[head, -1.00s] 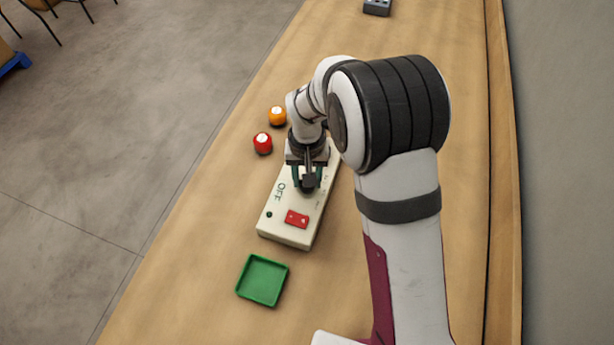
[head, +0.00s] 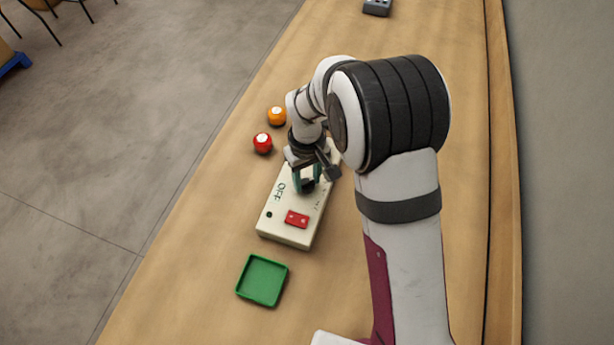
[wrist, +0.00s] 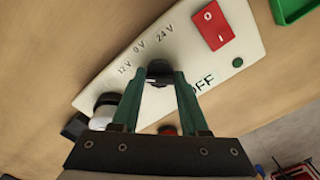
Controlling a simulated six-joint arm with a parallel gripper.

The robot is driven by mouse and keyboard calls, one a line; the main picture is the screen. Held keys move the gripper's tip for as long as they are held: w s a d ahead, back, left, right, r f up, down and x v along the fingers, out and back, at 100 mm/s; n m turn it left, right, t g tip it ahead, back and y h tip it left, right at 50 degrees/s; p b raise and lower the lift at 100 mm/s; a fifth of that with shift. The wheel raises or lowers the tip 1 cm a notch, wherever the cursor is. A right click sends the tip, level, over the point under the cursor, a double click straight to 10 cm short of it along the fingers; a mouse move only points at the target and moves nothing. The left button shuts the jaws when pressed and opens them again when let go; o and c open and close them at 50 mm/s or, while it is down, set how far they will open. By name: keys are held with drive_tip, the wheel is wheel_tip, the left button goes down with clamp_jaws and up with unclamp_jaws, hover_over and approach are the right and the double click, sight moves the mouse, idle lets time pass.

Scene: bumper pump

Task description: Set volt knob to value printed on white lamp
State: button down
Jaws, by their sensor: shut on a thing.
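The cream control box (head: 287,232) lies on the table, with its volt knob (wrist: 158,70), a small black dial, between my fingertips. My gripper (head: 307,185) is shut on the knob; it also shows in the wrist view (wrist: 165,80). Printed marks 12V, 0V and 24V run beside the knob. The fingers hide part of the knob, and I cannot tell where its pointer stands. A white round piece (wrist: 105,106), perhaps the white lamp, shows partly behind my left finger. No printed value on it is readable.
The box carries a red rocker switch (head: 297,219), a small green light (wrist: 238,62) and the word OFF. Red (head: 262,143) and orange (head: 277,116) round pieces stand to its left. A green tray (head: 241,291) lies in front, with clear table around it.

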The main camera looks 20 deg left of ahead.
sight(307, 181)
idle(0.3)
drive_tip(key=shift+c, duration=2.1)
unclamp_jaws()
drive_tip(key=shift+r, duration=0.1)
wheel_tip(307, 181, up, 16)
drive_tip(key=shift+f, duration=0.2)
